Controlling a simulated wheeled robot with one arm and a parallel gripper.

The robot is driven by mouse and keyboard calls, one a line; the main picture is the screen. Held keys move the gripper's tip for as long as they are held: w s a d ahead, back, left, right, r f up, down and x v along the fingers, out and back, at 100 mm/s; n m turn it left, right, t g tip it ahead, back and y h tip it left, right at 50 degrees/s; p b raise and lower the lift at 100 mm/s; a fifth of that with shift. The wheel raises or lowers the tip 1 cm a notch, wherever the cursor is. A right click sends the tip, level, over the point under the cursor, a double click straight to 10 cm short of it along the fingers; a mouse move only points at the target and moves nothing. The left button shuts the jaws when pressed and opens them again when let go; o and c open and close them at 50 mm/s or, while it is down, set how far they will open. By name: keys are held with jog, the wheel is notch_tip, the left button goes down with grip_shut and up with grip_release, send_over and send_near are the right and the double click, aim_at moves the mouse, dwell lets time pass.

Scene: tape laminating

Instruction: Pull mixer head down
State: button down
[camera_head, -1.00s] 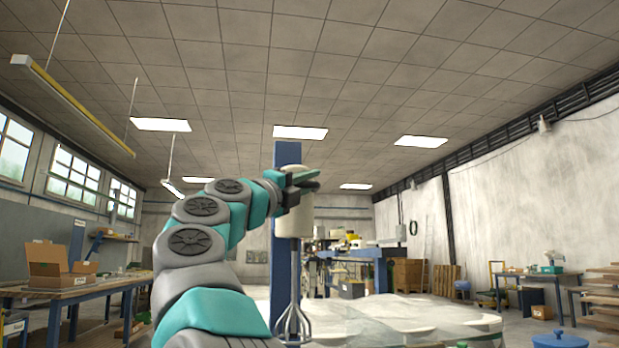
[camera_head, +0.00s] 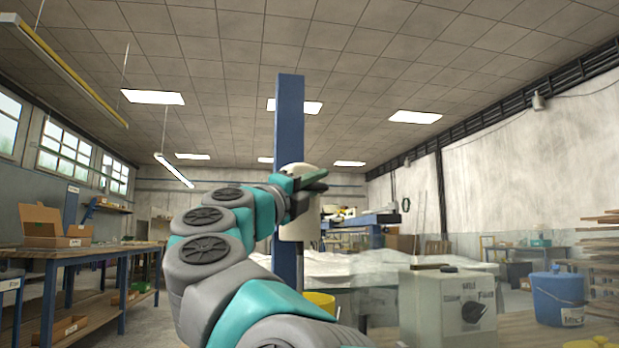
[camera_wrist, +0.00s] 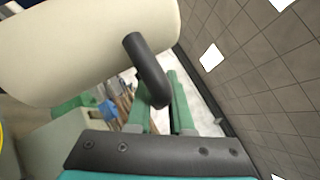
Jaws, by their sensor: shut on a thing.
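The cream mixer head (camera_head: 298,228) hangs beside a tall blue column (camera_head: 290,110), with much of the column standing above it. In the wrist view the head (camera_wrist: 95,50) fills the upper left, and a bent black handle (camera_wrist: 148,68) sticks out from it. My gripper (camera_head: 308,184) is at the head's upper part. In the wrist view its green fingers (camera_wrist: 160,108) are shut on the end of the handle, which lies between them. My arm hides part of the column's lower end. The whisk under the head is not visible.
A yellow container (camera_head: 320,302) lies below the head, partly behind my arm. A blue bucket (camera_head: 558,297) is at the right. A workbench (camera_head: 65,255) with cardboard boxes is at the left.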

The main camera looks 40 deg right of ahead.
jog(key=shift+f, duration=0.35)
jog(key=shift+f, duration=0.1)
jog(key=c, duration=0.8)
grip_release()
jog(key=shift+a, duration=0.3)
jog(key=shift+v, duration=3.6)
jog(key=shift+s, duration=0.1)
